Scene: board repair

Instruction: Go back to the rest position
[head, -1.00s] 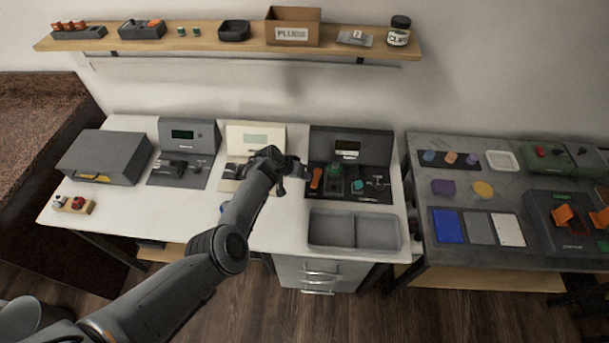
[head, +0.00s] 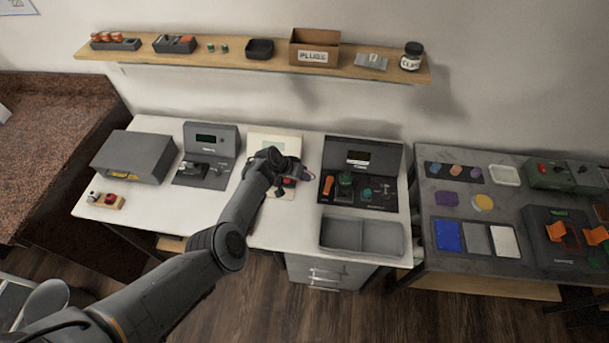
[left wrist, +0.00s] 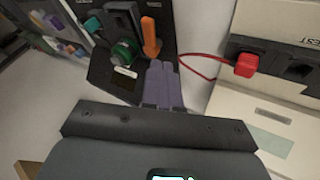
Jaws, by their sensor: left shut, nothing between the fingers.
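My left gripper (head: 305,175) is above the white bench, between the cream tester (head: 268,142) and the dark station (head: 360,157). Its fingers are together and empty, and show as two purple-grey tips in the left wrist view (left wrist: 162,85). My left arm comes in from the lower left and hides part of the cream tester. A red plug (left wrist: 247,65) with a red cable sits at the cream tester in the left wrist view. My right gripper is not in view.
A grey two-part tray (head: 362,236) is at the bench front. The dark station holds an orange-handled part (head: 328,190). A shelf (head: 235,58) with bins and a box runs above. A second grey table (head: 455,205) stands at right.

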